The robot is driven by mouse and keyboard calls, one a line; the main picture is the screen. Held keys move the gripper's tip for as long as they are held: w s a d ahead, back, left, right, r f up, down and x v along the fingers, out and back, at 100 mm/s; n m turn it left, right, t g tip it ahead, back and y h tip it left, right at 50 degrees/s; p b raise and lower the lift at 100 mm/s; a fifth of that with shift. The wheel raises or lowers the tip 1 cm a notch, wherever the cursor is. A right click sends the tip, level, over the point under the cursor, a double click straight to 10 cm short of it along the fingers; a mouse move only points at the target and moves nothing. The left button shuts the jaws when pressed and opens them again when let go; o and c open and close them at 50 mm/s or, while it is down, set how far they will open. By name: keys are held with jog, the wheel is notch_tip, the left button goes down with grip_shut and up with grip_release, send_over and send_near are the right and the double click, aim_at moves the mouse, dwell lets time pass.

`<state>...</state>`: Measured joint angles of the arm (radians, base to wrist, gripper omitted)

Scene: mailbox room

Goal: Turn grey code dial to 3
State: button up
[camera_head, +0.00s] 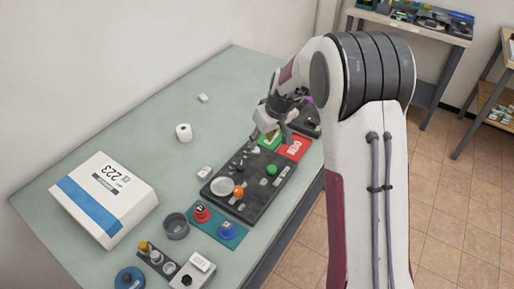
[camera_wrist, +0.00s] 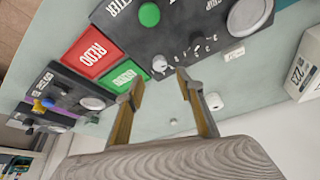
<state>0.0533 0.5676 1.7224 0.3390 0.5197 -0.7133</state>
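A small light-grey knob (camera_wrist: 160,64) sits at the edge of a black control panel (camera_wrist: 185,20) in the wrist view. It may be the grey code dial; its number and pointer are too small to read. My gripper (camera_wrist: 160,79) is open and empty, its two fingertips apart on either side of the knob in the picture. I cannot tell whether they touch it. In the head view my gripper (camera_head: 263,135) is over the far end of the black panel (camera_head: 236,207), and the knob cannot be made out there.
A red REDO plate (camera_head: 294,147) and a green plate (camera_head: 268,141) lie close to my gripper. A green button (camera_head: 271,169) and a pale disc (camera_head: 222,187) are on the panel. A white box (camera_head: 105,198) stands left; the table (camera_head: 120,135) behind is mostly clear.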

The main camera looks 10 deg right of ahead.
aim_at(256, 150)
jog(key=shift+x, duration=3.6)
grip_shut()
